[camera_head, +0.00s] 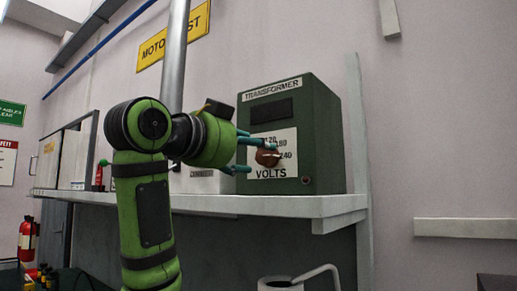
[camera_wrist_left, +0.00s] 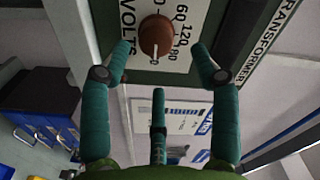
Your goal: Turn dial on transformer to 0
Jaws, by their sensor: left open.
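The transformer (camera_head: 325,130) is a dark green box on the shelf, with a white dial plate marked VOLTS. Its brown round dial (camera_head: 268,157) sits in the middle of that plate. The dial (camera_wrist_left: 156,36) also shows at the top of the left wrist view, with numbers such as 60 and 120 around it. I cannot tell exactly which number it points to. My left gripper (camera_head: 252,160) is in front of the dial, its teal fingers open toward it. In the left wrist view the fingers (camera_wrist_left: 163,62) are spread on either side of the dial, with the third finger below it. My right gripper is not in view.
The pale shelf (camera_head: 270,205) runs under the transformer. A white box (camera_head: 208,181) stands behind my left gripper. A grey pipe (camera_head: 174,60) rises behind my left arm. A red fire extinguisher (camera_head: 28,240) is at far left. The wall to the right is mostly bare.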

